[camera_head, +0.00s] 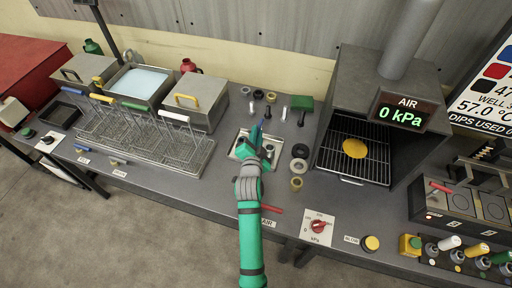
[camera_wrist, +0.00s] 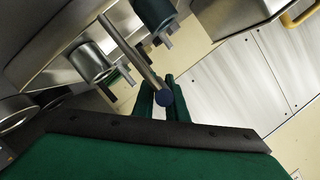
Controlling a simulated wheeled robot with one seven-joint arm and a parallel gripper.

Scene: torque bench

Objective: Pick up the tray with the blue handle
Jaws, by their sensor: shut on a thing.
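My gripper (camera_head: 262,134) is over the middle of the bench, just above a pale, shallow tray (camera_head: 236,152) that my arm partly hides. In the wrist view, my green fingers (camera_wrist: 161,100) are closed around a metal rod with a round blue end (camera_wrist: 165,98). A small blue piece (camera_head: 261,122) also shows at the gripper in the head view. I cannot tell whether the rod is joined to the pale tray.
An oven (camera_head: 352,110) with a yellow disc on its rack stands right of my gripper. Dark rings (camera_head: 299,165) lie between them. Metal baths (camera_head: 140,83) stand behind the baskets. A red pressure knob (camera_head: 317,226) is at the front edge.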

